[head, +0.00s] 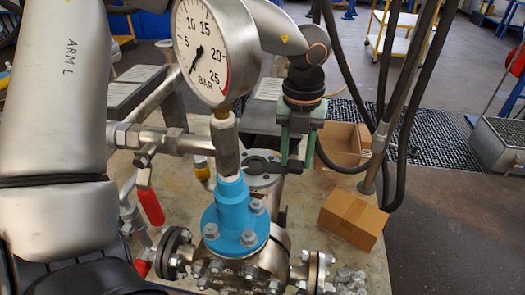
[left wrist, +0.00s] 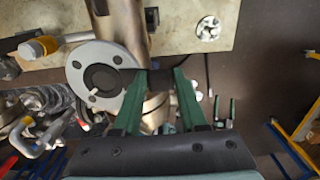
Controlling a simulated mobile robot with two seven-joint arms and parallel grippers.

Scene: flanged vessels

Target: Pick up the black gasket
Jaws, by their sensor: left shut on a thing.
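My left gripper (head: 298,148) points down with its green fingers beside the open grey flange (head: 262,161) of a metal vessel. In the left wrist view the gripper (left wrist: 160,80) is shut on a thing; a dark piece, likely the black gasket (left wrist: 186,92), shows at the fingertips.
A pressure gauge (head: 205,50) on a blue flanged fitting (head: 235,215) stands close in front. A cardboard box (head: 353,218) sits at the table's right edge, near an open carton (head: 343,143). Black hoses hang beside a pole. Bolts (head: 348,280) lie at the front.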

